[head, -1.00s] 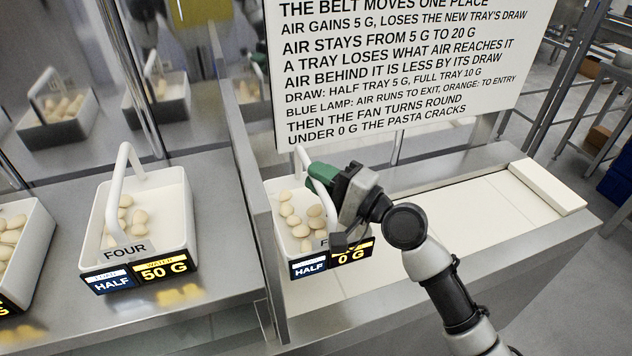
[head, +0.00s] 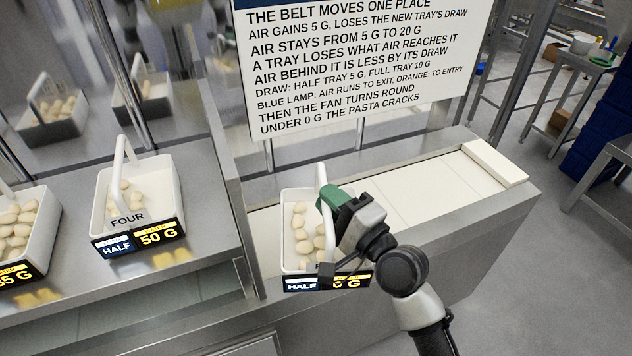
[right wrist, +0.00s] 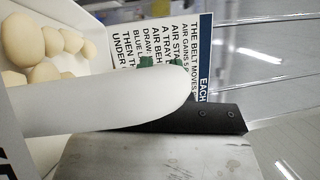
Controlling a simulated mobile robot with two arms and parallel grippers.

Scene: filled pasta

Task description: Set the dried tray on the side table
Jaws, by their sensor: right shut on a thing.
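A white tray (head: 287,255) of pale filled pasta hangs from my right gripper (head: 330,200) in the head view. Its label reads HALF, and the partly covered weight display appears to read 0 G. My right gripper is shut on the tray's upright handle. The handle also crosses the right wrist view (right wrist: 100,112), with pasta (right wrist: 40,45) behind it. The tray is in front of the belt (head: 400,190), at the near metal edge. I cannot tell which surface is the side table. My left gripper is not in view.
Tray FOUR (head: 172,200), marked HALF and 50 G, stands on the left counter with another pasta tray (head: 45,235) beside it. A large rule sign (head: 350,70) stands behind the belt. A metal table (head: 622,150) is at the right edge, with open floor before it.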

